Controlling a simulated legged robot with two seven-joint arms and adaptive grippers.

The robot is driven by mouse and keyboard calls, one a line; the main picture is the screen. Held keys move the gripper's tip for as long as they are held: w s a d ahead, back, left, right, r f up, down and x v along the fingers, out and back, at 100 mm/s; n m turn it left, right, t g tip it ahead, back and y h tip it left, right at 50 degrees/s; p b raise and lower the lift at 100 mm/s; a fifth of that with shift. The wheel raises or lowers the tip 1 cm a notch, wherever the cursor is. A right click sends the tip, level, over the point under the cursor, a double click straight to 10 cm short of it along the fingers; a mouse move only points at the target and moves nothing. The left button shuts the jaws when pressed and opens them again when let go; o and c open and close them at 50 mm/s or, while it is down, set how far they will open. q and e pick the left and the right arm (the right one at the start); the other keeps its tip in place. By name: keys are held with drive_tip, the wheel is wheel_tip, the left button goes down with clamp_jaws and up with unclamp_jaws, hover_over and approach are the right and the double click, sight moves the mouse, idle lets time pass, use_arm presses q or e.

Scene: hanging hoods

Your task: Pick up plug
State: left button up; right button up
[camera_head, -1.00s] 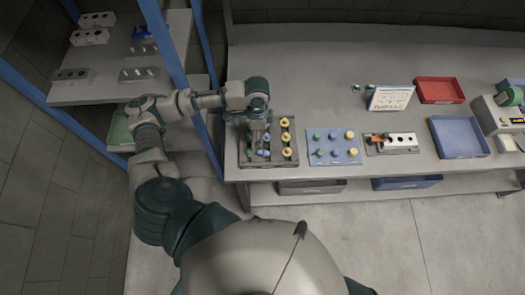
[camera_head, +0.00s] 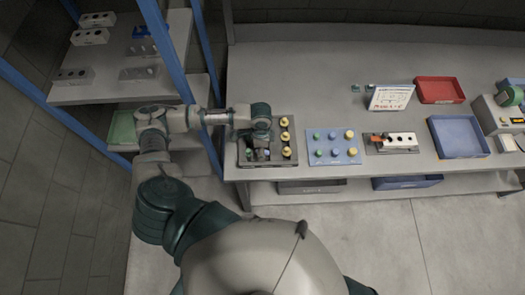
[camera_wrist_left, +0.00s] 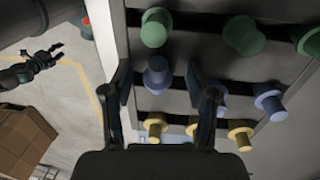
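A dark tray (camera_head: 247,160) of plugs lies at the left end of the workbench. In the left wrist view it holds green plugs (camera_wrist_left: 243,36), blue plugs (camera_wrist_left: 270,100) and yellow plugs (camera_wrist_left: 240,133) in rows. My left gripper (camera_head: 262,152) is over the tray's near part and hides some plugs. In the left wrist view my left gripper (camera_wrist_left: 163,100) is open. A blue plug (camera_wrist_left: 157,75) and a yellow plug (camera_wrist_left: 155,125) show between its fingers; I cannot tell whether it touches either. My right gripper (camera_wrist_left: 55,55), small at the left, looks open and empty.
A blue mat (camera_head: 333,160) with coloured plugs lies right of the tray, then a grey block fixture (camera_head: 400,142), a blue bin (camera_head: 437,138), a red bin (camera_head: 440,90) and a sign (camera_head: 390,97). A shelf rack with a blue post (camera_head: 165,50) stands at the left.

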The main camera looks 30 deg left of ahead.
use_arm(q)
drive_tip(key=shift+d, duration=0.1)
drive_tip(key=c, duration=0.8)
drive_tip(key=shift+r, duration=0.15)
